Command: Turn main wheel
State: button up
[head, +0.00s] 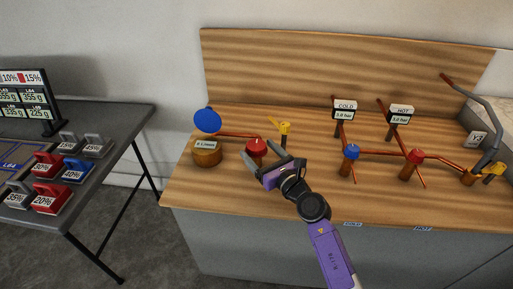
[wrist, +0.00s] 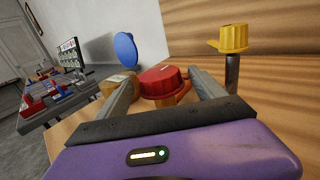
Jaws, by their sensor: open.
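A red ribbed knob (head: 256,147) sits on the copper pipe (head: 232,135) at the left of the wooden bench. My gripper (head: 262,158) is just in front of it, with its fingers open. In the wrist view the red knob (wrist: 160,82) shows between the two fingers (wrist: 164,88), with a gap visible at the right finger; contact at the left one is unclear. A blue disc (head: 207,121) stands above a round wooden block (head: 207,153) labelled in small print. No part is marked as the main wheel.
A yellow tap (head: 281,127) stands right behind the knob, and shows right of the fingers in the wrist view (wrist: 232,38). Blue (head: 351,152) and red (head: 415,156) valve knobs stand farther right under COLD and HOT gauges. A dark table (head: 110,130) with weights is at left.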

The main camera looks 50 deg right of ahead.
jog(key=shift+x, duration=1.05)
jog(key=shift+c, duration=0.2)
jog(key=c, duration=1.3)
jog(key=shift+c, duration=0.2)
jog(key=shift+r+h+p, duration=0.15)
jog(key=shift+h+p, duration=0.15)
jog(key=shift+p, duration=0.2)
